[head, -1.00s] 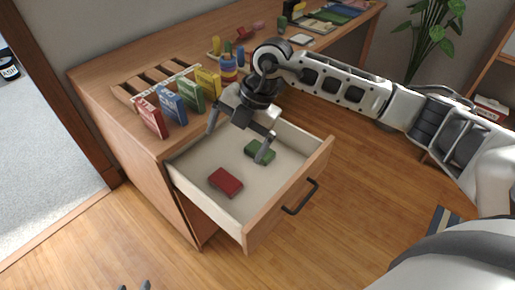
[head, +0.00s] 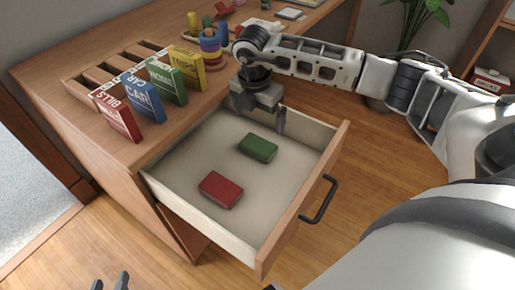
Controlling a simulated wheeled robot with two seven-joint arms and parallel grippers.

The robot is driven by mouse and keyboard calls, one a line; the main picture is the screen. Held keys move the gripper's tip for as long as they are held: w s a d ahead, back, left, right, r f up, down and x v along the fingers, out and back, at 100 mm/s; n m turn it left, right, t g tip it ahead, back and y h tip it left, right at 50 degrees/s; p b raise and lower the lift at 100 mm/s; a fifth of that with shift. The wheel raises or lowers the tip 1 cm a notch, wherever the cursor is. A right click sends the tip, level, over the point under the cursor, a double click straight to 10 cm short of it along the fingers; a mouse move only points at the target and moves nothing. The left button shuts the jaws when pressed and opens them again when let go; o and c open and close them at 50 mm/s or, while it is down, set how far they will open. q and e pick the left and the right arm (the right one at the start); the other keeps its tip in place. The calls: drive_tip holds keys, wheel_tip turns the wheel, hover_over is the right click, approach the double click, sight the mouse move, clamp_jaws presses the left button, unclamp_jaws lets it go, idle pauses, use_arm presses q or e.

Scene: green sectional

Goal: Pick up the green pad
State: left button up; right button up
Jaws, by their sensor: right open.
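The green pad (head: 258,148) lies flat in the open drawer (head: 190,228), toward its back right. My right gripper (head: 260,120) is open and empty over the drawer's back end, above and behind the green pad in the picture. It is apart from the pad, and the pad is in full view. My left gripper (head: 110,283) shows only its two fingertips at the bottom left edge; they stand apart with nothing between them.
A red pad (head: 221,189) lies nearer the drawer's front left. The drawer's front panel with its black handle (head: 319,200) and its side walls stand up around both pads. Red, blue, green and yellow labelled boxes (head: 143,97) line the desk edge on the left.

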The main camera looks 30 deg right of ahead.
hover_over(258, 144)
wheel_tip(258, 144, down, 5)
drive_tip(key=shift+s+d+r, duration=0.1)
drive_tip(key=shift+d+r, duration=0.05)
drive_tip(key=f+b, duration=0.1)
drive_tip(key=f, duration=0.4)
drive_tip(key=shift+a+f, duration=0.15)
drive_tip(key=shift+a, duration=0.05)
use_arm(q)
drive_tip(key=f, duration=0.3)
drive_tip(key=shift+w+d+g, duration=0.25)
drive_tip(key=shift+d+g, duration=0.1)
drive_tip(key=shift+g, duration=0.05)
use_arm(e)
drive_tip(key=c, duration=0.7)
